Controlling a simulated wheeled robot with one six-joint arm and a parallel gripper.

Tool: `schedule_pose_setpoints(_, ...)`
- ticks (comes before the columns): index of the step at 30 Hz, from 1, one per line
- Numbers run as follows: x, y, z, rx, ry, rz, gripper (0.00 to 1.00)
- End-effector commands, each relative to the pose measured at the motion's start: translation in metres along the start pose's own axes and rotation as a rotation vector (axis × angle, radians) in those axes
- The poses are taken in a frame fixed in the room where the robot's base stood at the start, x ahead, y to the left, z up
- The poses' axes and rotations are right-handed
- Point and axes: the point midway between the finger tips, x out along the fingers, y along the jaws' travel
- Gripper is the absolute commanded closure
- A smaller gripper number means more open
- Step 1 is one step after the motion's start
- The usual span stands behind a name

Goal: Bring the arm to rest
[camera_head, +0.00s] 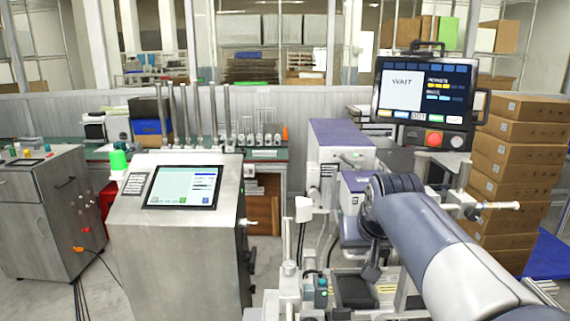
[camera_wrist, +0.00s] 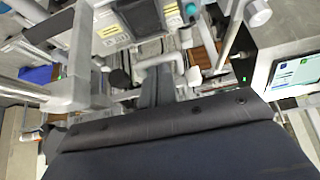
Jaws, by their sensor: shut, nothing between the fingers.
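My arm reaches in from the lower right in the camera_head view. It ends in a dark wrist, with my gripper (camera_head: 370,268) pointing down over the machinery. In the camera_wrist view the dark gripper body fills the bottom, and the narrow fingers (camera_wrist: 158,85) show together above it. They look shut, with nothing seen between them. I see no film reel held.
A screen reading WAIT (camera_head: 423,92) with a red button stands behind the arm. A steel console (camera_head: 180,255) with a lit screen stands left. Stacked cartons (camera_head: 515,165) are at right. A grey cabinet (camera_head: 40,215) stands far left. Machine parts sit close below the gripper.

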Motion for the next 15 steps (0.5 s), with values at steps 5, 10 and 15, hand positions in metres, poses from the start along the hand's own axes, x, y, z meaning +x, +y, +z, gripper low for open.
schedule_pose_setpoints(5,0.003,0.0,0.003,0.0,-0.011,0.0,1.0)
schedule_pose_setpoints(10,0.002,0.0,0.003,0.0,-0.013,0.0,1.0)
schedule_pose_setpoints(15,-0.008,0.0,-0.006,0.0,-0.01,0.0,1.0)
